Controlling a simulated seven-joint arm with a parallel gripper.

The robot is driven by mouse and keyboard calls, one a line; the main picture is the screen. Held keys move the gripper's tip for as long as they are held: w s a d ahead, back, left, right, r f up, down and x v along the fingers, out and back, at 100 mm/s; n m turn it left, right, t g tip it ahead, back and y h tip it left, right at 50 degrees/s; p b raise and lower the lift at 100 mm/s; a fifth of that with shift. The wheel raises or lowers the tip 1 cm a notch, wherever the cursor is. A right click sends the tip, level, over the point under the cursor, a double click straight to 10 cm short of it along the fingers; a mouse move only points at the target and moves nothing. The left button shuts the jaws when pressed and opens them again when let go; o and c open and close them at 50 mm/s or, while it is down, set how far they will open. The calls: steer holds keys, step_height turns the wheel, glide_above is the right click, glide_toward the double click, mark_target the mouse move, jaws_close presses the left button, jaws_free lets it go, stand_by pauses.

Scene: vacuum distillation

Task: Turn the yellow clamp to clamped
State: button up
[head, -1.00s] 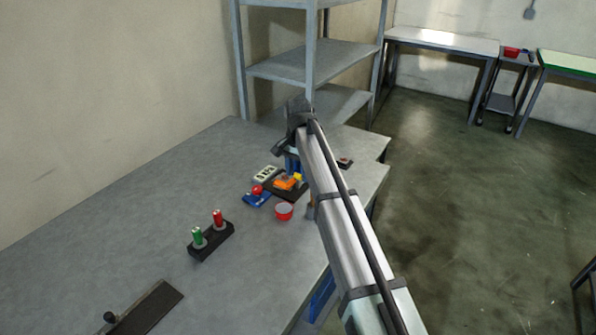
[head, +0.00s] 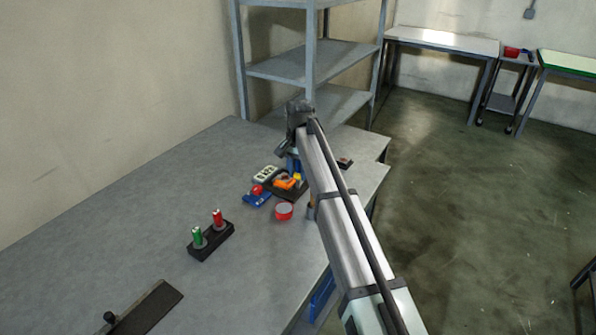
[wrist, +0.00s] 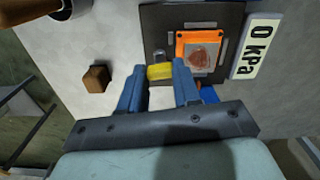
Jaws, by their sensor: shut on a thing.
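The yellow clamp (wrist: 160,72) shows in the wrist view between the two blue fingertips of my gripper (wrist: 160,68), which is shut on it. The clamp sits at the edge of a dark square base (wrist: 153,25), beside an orange frame (wrist: 211,36) around a brownish patch. In the head view the yellow clamp (head: 298,176) is a small spot next to the orange part (head: 284,183). My gripper (head: 293,164) is low over the setup there, partly hidden by my arm. I cannot tell the clamp's exact angle.
A "0 kPa" display (wrist: 264,45) stands beside the base. A small wooden block (wrist: 96,78) lies to the left in the wrist view. A red round container (head: 284,212), a blue part with a red knob (head: 257,195), and a black holder (head: 211,241) are on the grey table (head: 120,215).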

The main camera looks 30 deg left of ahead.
mark_target(298, 174)
steer(key=n, duration=1.2)
steer(key=shift+n, duration=2.1)
steer(key=o, duration=1.1)
steer(key=shift+c, duration=0.2)
steer(key=shift+r, duration=0.1)
step_height(298, 174, up, 14)
steer(key=shift+f, duration=0.2)
